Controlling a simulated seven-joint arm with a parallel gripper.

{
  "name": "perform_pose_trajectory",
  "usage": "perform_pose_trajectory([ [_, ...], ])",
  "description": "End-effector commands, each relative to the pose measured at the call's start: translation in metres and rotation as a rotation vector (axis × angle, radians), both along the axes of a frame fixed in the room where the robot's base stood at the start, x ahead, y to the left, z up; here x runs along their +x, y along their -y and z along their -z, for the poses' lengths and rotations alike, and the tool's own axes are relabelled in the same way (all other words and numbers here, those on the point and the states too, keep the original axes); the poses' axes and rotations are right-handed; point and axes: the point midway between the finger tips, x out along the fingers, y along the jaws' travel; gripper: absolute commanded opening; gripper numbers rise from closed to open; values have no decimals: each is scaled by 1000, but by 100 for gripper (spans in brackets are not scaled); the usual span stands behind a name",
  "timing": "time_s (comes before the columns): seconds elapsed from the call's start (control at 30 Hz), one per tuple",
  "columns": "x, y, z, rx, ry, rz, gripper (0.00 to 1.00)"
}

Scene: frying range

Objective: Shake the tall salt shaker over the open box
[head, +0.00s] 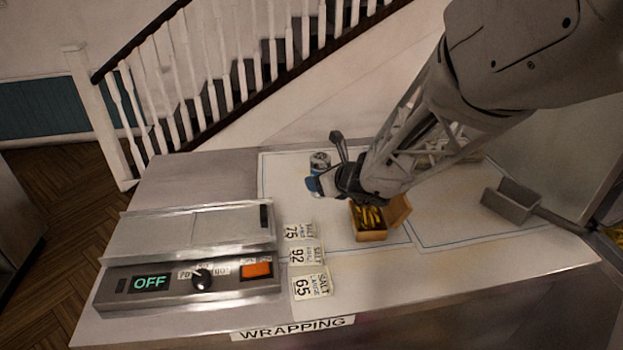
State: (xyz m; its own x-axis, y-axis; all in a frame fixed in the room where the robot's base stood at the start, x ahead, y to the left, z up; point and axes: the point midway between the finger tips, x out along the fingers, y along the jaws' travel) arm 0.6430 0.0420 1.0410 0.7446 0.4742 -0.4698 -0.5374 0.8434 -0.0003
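The salt shaker (319,161), a blue and white cylinder with a greyish top, stands upright near the back of the counter. My gripper (327,162) is just to its right, with its fingers spread wide apart. One finger points up behind the shaker's right side and the other reaches in front of its lower part. I cannot tell whether either finger touches it. The open box (371,236), small and brown with its lid tipped back to the right, holds golden pieces. It sits on the counter below and to the right of my gripper, partly under my arm.
A grey scoop (512,200) is at the right. My arm hides part of the back.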

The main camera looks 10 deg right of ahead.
Motion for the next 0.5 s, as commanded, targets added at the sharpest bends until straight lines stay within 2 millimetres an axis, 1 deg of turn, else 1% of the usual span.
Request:
perform_pose_trajectory([
  [0.1,0,0,-9,1,2,1,25],
  [0.5,0,0,-37,0,2,0,25],
])
